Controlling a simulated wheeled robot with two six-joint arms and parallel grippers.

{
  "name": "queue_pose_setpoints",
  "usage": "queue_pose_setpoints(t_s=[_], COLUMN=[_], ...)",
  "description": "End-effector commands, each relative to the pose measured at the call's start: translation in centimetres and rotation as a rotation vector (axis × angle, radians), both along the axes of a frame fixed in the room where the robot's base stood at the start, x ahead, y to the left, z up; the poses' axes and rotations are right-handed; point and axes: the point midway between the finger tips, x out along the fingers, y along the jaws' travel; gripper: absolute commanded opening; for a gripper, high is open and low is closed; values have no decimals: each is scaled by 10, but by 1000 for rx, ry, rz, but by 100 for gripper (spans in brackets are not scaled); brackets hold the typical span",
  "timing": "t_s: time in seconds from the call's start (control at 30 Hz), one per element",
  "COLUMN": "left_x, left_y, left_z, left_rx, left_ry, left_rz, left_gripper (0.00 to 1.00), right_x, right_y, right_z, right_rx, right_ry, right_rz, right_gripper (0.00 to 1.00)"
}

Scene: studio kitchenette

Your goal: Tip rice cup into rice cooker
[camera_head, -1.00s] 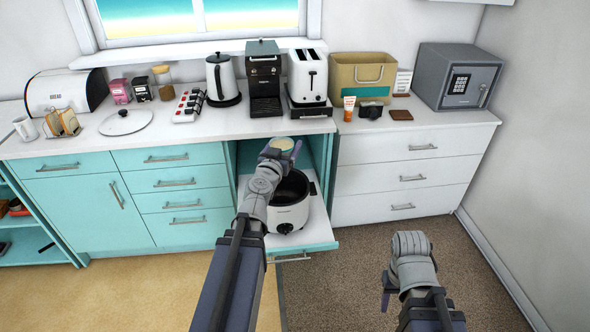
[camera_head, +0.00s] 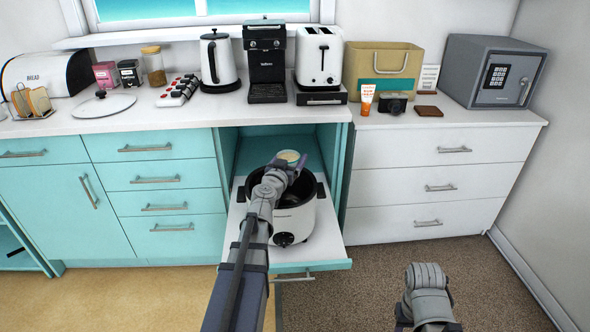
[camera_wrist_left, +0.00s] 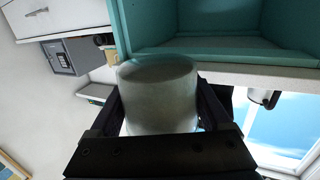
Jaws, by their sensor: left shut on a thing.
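The rice cup (camera_head: 289,156) is a small pale cup with a light top. My left gripper (camera_head: 290,166) is shut on it and holds it over the back part of the rice cooker. In the left wrist view the cup (camera_wrist_left: 158,95) sits between the two dark fingers (camera_wrist_left: 160,110). The rice cooker (camera_head: 296,222) is white with a dark open pot and stands on a pulled-out shelf (camera_head: 330,256). My left arm hides part of the pot and its front. My right arm (camera_head: 428,290) is at the lower right; its fingers are not clearly visible.
The teal cabinet opening (camera_head: 250,150) is behind the cooker, under the counter. A glass lid (camera_head: 100,105) lies on the counter at left. A kettle (camera_head: 218,62), coffee machine (camera_head: 265,60) and toaster (camera_head: 319,58) stand above. The floor at right is clear.

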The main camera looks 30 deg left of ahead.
Motion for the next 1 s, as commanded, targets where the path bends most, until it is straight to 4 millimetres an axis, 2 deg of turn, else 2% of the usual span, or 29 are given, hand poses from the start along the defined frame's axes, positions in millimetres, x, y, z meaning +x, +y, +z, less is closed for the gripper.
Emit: queue_pose_setpoints(t_s=[0.03, 0.13, 0.47, 0.77, 1.0], left_x=[1, 2, 2, 1, 1], left_y=[2, 3, 2, -1, -5], left_z=[-9, -12, -9, -7, -8], left_rx=[0, 0, -40, -239, -469], left_ry=[0, 0, 11, 59, 114], left_rz=[1, 1, 0, 1, 2], left_gripper=[15, 15, 15, 15, 15], right_x=[0, 0, 0, 0, 0], right_y=[0, 0, 0, 0, 0], right_z=[-9, -12, -5, 13, 30], right_rx=[0, 0, 0, 0, 0], right_ry=[0, 0, 0, 0, 0], right_rz=[0, 0, 0, 0, 0], right_gripper=[50, 50, 50, 50, 50])
